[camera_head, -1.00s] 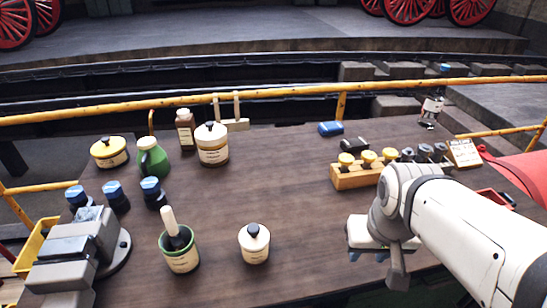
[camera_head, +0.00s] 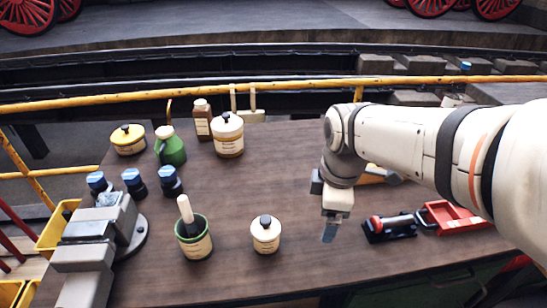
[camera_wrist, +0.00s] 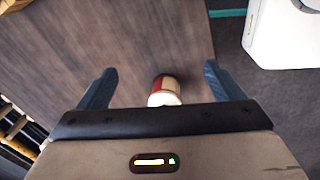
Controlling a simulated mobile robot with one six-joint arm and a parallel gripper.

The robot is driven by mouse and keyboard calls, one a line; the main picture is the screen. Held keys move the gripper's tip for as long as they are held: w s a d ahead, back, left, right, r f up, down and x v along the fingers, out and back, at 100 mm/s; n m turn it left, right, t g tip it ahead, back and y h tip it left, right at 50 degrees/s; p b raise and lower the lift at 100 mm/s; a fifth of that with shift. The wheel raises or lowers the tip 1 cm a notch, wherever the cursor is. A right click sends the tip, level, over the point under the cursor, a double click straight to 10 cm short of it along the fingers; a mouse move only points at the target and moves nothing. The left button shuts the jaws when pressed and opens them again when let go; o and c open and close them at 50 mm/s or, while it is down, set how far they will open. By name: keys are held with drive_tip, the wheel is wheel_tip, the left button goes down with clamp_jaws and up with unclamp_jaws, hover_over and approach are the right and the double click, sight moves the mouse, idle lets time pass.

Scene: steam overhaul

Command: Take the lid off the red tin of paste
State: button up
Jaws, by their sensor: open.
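A small tin with red and cream sides and a pale top (camera_wrist: 165,88) shows in the wrist view between my fingers, its near part hidden by my gripper. In the head view a small cream tin (camera_head: 265,238) with a white lid and black knob stands upright at the table's front; no red shows on it there, and I cannot tell for sure that it is the same tin. My gripper (camera_head: 329,232) is right of that cream tin, pointing down, clear of it. In the wrist view its fingers (camera_wrist: 158,72) are wide apart and hold nothing.
A green pot (camera_head: 194,240) with a brush stands left of the cream tin. A grey vise (camera_head: 98,235) is farther left. A larger lidded jar (camera_head: 228,138), a green can (camera_head: 170,150) and a yellow tin (camera_head: 128,140) stand behind. A red tool (camera_head: 450,217) lies right. The table's middle is clear.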

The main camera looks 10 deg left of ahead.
sight(265, 220)
drive_tip(key=a+n, duration=0.4)
drive_tip(key=n, duration=0.1)
drive_tip(key=w+a+n, duration=0.1)
drive_tip(key=a+n, duration=0.3)
drive_tip(key=n, duration=0.1)
drive_tip(key=a+n+g+p, duration=0.1)
drive_tip(key=a+n, duration=0.3)
drive_tip(key=n, duration=0.1)
drive_tip(key=shift+w+a+r+n, duration=0.25)
drive_tip(key=shift+w+a+n, duration=0.05)
drive_tip(key=shift+a+f+n, duration=0.1)
drive_tip(key=shift+a+n, duration=0.1)
drive_tip(key=shift+n, duration=0.1)
wheel_tip(265, 220, down, 8)
drive_tip(key=shift+s+r+p, duration=0.15)
drive_tip(key=shift+p, duration=0.25)
drive_tip(key=shift+c, duration=0.3)
drive_tip(key=c, duration=1)
